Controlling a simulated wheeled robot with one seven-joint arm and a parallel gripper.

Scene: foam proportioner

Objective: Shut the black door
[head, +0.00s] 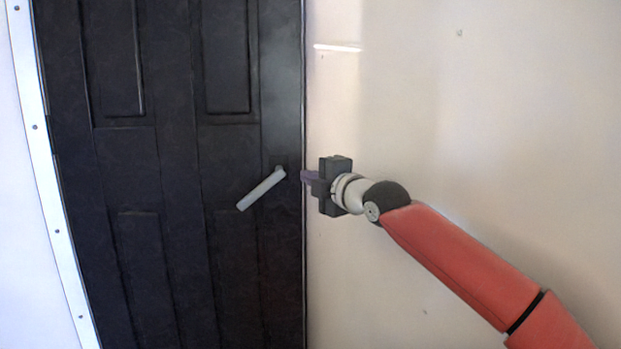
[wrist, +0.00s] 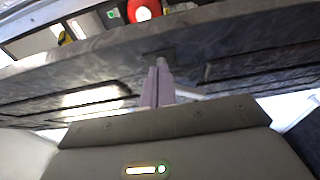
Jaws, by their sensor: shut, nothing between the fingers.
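The black door (head: 170,170) fills the left half of the head view, with raised panels and a pale grey lever handle (head: 262,189) slanting down to the left. In the wrist view the dark door (wrist: 100,88) crosses the picture, and a space shows past its edge, so it seems to stand ajar. My gripper (head: 304,177) is at the door's right edge, just right of the handle. In the wrist view its two purple fingers (wrist: 158,78) are together and empty, pointing at the door near a dark plate. I cannot tell whether they touch it.
A bare beige wall (head: 480,110) lies right of the door, behind my arm. A pale strip with screws (head: 45,165) borders the door's left side. Past the door edge in the wrist view are a round red thing (wrist: 144,10) and a small green sign (wrist: 112,14).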

